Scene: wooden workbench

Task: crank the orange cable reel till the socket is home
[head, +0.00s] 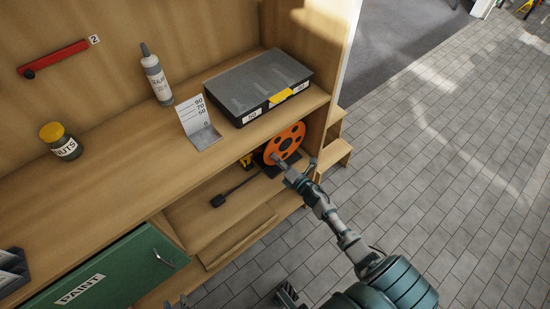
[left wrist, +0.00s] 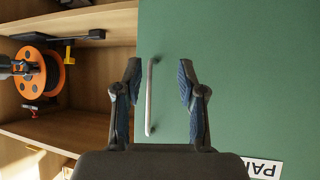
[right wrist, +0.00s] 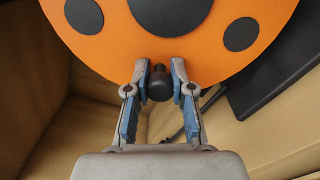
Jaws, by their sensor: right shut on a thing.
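The orange cable reel (head: 284,143) stands in the open shelf under the bench top; it also shows in the left wrist view (left wrist: 27,72). My right gripper (head: 279,160) is at the reel's front rim. In the right wrist view its fingers are shut on the reel's black crank knob (right wrist: 159,84). The black socket (head: 217,200) lies on the shelf at the end of a dark cable, apart from the reel. It also shows in the left wrist view (left wrist: 96,34). My left gripper (left wrist: 159,68) is open and empty in front of the green drawer.
The green drawer front (head: 110,270) with a metal handle (left wrist: 151,97) and a PAINT label is left of the shelf. A grey case (head: 258,85), a bottle (head: 156,74), a small sign (head: 198,122) and a yellow-lidded jar (head: 60,141) stand on the bench top.

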